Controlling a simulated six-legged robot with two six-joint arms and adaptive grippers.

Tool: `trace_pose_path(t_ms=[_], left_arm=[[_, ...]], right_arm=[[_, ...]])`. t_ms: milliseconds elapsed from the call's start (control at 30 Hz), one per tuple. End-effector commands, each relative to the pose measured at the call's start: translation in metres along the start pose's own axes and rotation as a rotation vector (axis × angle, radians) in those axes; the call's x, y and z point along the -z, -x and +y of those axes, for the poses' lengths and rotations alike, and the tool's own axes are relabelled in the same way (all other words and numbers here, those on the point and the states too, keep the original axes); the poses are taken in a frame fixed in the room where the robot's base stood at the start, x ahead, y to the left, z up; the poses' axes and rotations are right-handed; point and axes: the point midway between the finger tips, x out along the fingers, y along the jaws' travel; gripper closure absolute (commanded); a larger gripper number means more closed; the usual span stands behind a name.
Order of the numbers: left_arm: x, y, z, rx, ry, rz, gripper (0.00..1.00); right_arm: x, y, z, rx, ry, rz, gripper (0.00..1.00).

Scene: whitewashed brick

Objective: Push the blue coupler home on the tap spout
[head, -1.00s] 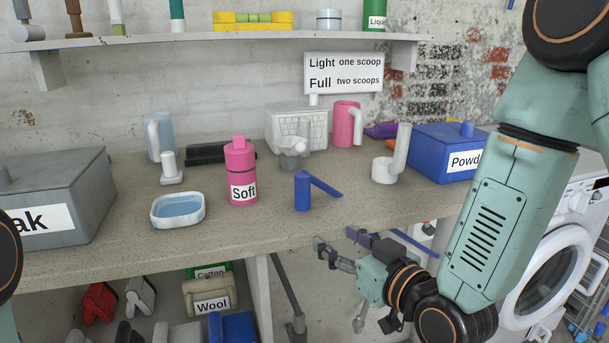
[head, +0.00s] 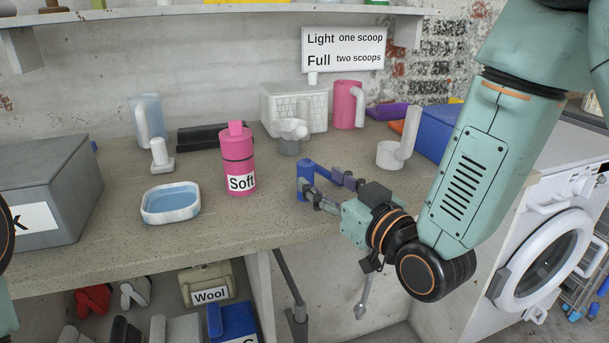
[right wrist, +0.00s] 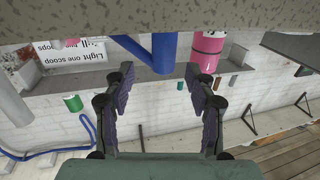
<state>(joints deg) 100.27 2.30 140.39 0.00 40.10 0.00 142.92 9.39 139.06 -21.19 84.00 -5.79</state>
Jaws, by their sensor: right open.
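I cannot make out a coupler on a tap spout in either view. A blue hose (right wrist: 45,155) curves along the white brick wall in the right wrist view, its end unclear. A small blue cup with a slanting handle (head: 303,180) stands near the counter's front edge; the blue piece also shows in the right wrist view (right wrist: 164,52). My right gripper (head: 330,190) is open and empty at the counter's edge, just in front of this cup. In the right wrist view its fingers (right wrist: 158,78) are spread apart with the cup beyond the gap. My left gripper is out of view.
On the counter (head: 250,222) stand a pink Soft bottle (head: 238,155), a blue-filled dish (head: 170,203), a white handled cup (head: 390,155) and a grey box (head: 50,170). A blue tub (head: 437,128) is partly behind my arm. A washing machine (head: 545,255) stands right.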

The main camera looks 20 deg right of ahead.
Motion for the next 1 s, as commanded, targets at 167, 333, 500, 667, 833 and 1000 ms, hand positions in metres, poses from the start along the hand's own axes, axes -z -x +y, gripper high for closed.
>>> trace_pose_path(t_ms=[167,333,500,667,833,1000], left_arm=[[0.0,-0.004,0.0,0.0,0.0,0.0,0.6],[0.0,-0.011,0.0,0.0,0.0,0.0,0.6],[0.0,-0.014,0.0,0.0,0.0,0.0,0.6],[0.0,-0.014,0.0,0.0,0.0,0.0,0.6],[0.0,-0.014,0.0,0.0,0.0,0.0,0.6],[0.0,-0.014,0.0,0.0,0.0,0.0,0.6]], right_arm=[[-0.001,-0.011,-0.002,0.002,0.003,0.001,0.44],[-0.003,-0.033,-0.005,0.002,0.004,0.002,0.44],[-0.003,-0.052,-0.005,0.0,0.0,0.002,0.44],[-0.002,-0.058,-0.005,-0.001,-0.002,0.0,0.44],[-0.002,-0.057,-0.005,-0.001,-0.002,0.0,0.47],[-0.002,-0.057,-0.005,-0.001,-0.002,0.0,0.61]])
